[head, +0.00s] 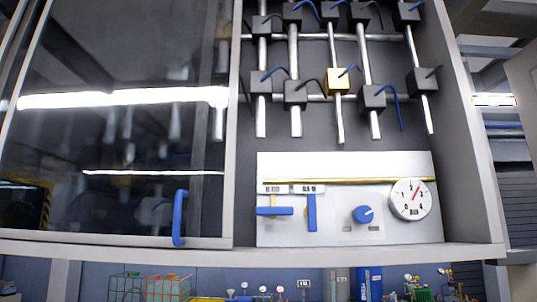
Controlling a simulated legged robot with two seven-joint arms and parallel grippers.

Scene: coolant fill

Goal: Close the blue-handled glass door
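The glass door (110,130) fills the left part of the head view, a dark reflective pane in a light grey frame. Its blue handle (180,217) is upright near the pane's lower right corner. The door's right frame edge (234,130) runs beside the uncovered right part of the cabinet. Whether another pane lies behind it I cannot tell. Neither of my grippers shows in this view.
The open right part holds metal pipes (294,60) with several black valve blocks, a yellow block (339,80) and a white panel (345,200) with blue valve handles, a knob and a gauge (410,199). A grey ledge (350,258) runs below. Crates (165,288) stand lower.

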